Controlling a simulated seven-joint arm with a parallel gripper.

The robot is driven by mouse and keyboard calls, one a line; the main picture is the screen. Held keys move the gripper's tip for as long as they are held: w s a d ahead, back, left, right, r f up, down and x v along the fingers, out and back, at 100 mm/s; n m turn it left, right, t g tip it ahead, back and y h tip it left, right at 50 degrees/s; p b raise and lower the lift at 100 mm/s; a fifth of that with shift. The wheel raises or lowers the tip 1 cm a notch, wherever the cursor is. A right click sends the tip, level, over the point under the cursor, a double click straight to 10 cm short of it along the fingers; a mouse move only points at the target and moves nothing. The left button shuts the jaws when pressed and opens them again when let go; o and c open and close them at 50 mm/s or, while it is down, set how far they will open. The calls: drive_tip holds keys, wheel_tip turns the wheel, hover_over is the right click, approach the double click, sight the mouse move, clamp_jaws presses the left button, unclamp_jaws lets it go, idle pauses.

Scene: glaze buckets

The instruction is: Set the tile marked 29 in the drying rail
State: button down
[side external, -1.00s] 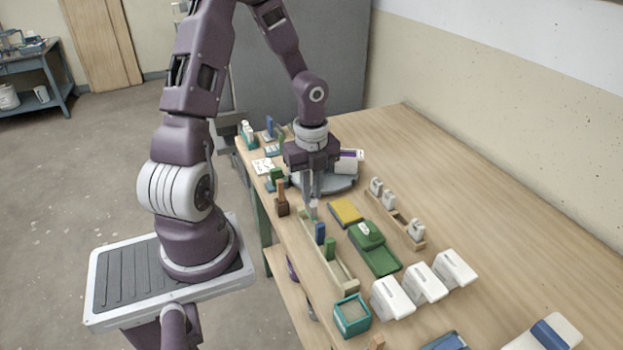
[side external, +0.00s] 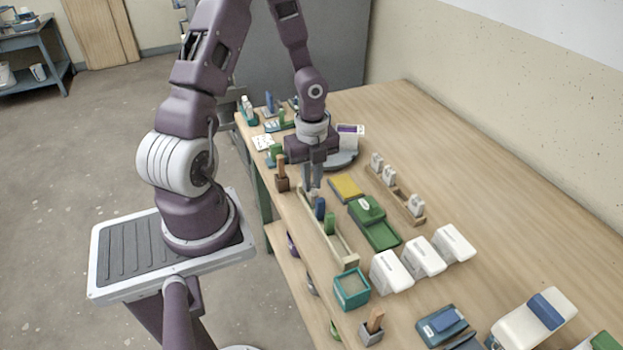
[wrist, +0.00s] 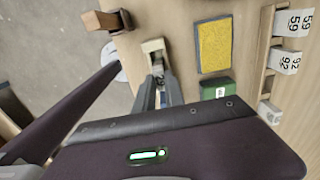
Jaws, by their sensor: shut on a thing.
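The drying rail is the long pale wooden rail (side external: 347,258) along the table's near side. A blue tile (side external: 320,208) and a green tile (side external: 330,223) stand upright in it. My gripper (side external: 313,187) points down at the rail's far end, just beyond the blue tile. It is shut on a small pale tile, mostly hidden by the fingers. In the wrist view, the fingers meet over the rail (wrist: 153,46), with a small greyish piece and dark marking between them.
A wooden rack (side external: 418,220) holds several white tiles with a gap; two read 59 (wrist: 292,22) and 92 (wrist: 287,61). A yellow pad (side external: 346,187), green box (side external: 375,232) and white containers (side external: 391,272) lie to the right. A brown block (side external: 282,180) stands left of the rail.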

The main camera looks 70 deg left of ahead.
drive_tip(key=shift+f, duration=0.3)
drive_tip(key=c, duration=1.3)
unclamp_jaws()
drive_tip(key=shift+c, duration=0.2)
drive_tip(key=shift+r, duration=0.1)
wheel_tip(320, 180, up, 7)
drive_tip(key=shift+f, duration=0.15)
